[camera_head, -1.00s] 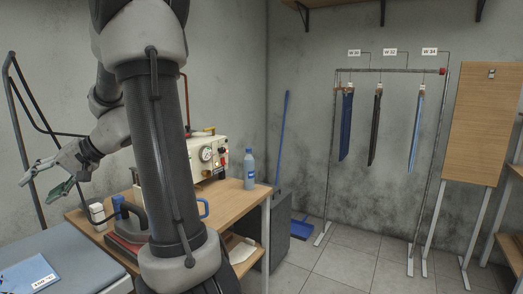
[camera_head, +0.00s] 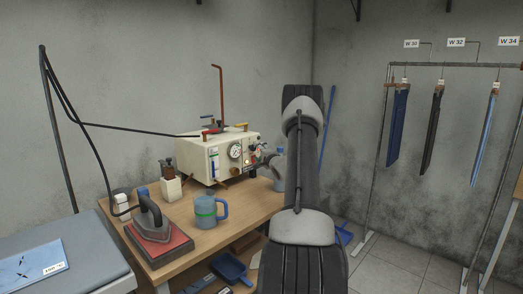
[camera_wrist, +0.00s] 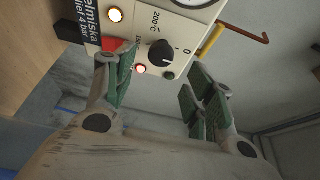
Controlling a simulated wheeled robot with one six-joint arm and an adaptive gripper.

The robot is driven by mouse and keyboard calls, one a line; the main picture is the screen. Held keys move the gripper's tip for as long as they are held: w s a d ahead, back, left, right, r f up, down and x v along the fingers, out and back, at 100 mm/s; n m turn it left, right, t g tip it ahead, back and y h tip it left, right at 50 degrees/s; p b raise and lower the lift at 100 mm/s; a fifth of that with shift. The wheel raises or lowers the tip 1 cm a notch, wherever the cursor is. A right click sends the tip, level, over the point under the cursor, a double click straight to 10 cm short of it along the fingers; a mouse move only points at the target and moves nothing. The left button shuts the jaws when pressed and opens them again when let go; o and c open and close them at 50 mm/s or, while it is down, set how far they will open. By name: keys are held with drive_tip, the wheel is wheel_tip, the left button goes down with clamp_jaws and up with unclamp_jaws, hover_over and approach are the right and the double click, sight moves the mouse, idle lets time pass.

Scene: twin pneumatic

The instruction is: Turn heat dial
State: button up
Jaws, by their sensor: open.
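The heat dial (camera_wrist: 161,52) is a round black knob with a white pointer line on the cream front panel of a machine (camera_head: 213,158). Printed marks around it include "0" and "200°C". In the wrist view my gripper (camera_wrist: 160,68) is open, with green-padded fingers spread to the left and right of the dial. The dial shows between them, and I cannot tell whether either finger touches it. In the head view my gripper is at the right end of the panel, and the dial there is too small or hidden to make out.
A pressure gauge (camera_head: 235,151) sits on the panel, left of my gripper. An iron on a red pad (camera_head: 160,249), a blue mug (camera_head: 205,211) and a bottle (camera_head: 279,170) stand on the wooden table (camera_head: 233,219).

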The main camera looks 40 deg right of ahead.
sight(254, 148)
drive_tip(key=x, duration=0.6)
drive_tip(key=shift+w+a, duration=0.1)
drive_tip(key=c, duration=1)
